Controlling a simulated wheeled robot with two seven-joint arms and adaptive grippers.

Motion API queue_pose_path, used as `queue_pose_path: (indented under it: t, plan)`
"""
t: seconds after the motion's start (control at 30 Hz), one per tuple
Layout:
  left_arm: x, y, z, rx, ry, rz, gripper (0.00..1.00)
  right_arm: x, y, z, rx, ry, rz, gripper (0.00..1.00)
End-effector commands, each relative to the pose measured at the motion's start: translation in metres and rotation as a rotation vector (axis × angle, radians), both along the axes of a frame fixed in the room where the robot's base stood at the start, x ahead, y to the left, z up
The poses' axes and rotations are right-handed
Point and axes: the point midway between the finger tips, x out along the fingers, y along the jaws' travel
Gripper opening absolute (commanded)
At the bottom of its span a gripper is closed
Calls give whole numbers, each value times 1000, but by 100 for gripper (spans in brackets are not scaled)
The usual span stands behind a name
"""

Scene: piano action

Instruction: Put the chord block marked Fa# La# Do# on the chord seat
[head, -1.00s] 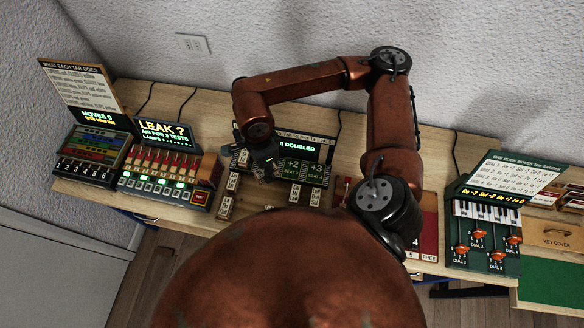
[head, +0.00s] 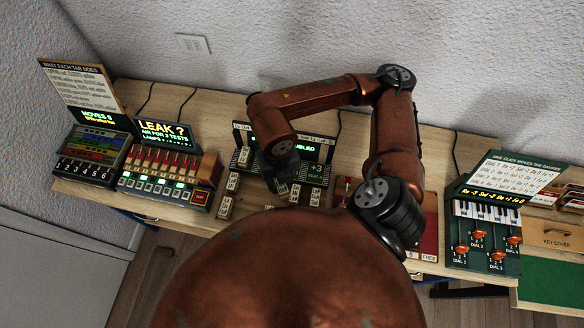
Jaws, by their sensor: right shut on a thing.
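My right gripper (head: 282,180) reaches down over the front of the dark chord stand and is shut on a small pale chord block (head: 283,189). The marking on this block is too small to read. The stand's green panel (head: 316,172) shows +3 and part of a seat label; my arm covers the panels left of it. Other pale chord blocks stand close by: two at the right (head: 313,198), and others at the left (head: 232,182) and front left (head: 225,207). I cannot tell which one is marked Fa# La# Do#, nor which place is the chord seat. My left gripper is out of view.
The lit display (head: 305,147) behind the stand is partly hidden by my arm. A red tray (head: 429,225) and a dial box (head: 482,235) are to the right. Bare table shows behind the stand.

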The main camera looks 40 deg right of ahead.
Motion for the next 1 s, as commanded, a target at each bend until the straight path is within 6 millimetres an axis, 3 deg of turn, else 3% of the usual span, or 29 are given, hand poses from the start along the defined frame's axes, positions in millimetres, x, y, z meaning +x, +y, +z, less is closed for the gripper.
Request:
queue_pose_path:
  t: [0.2, 0.5, 0.67, 0.93, 1.0]
  plan:
    - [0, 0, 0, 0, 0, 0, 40, -11, -2, 1, -3, -7, -339, 0]
    - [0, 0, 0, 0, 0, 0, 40, -14, -7, 0, -7, -12, -548, 0]
    - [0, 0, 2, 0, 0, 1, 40, 3, -28, -11, -10, -11, -562, 0]
    - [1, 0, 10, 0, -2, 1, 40, 46, -75, -39, -10, -12, -558, 0]
    - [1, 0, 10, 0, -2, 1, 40, 53, -81, -54, -8, -9, -556, 0]
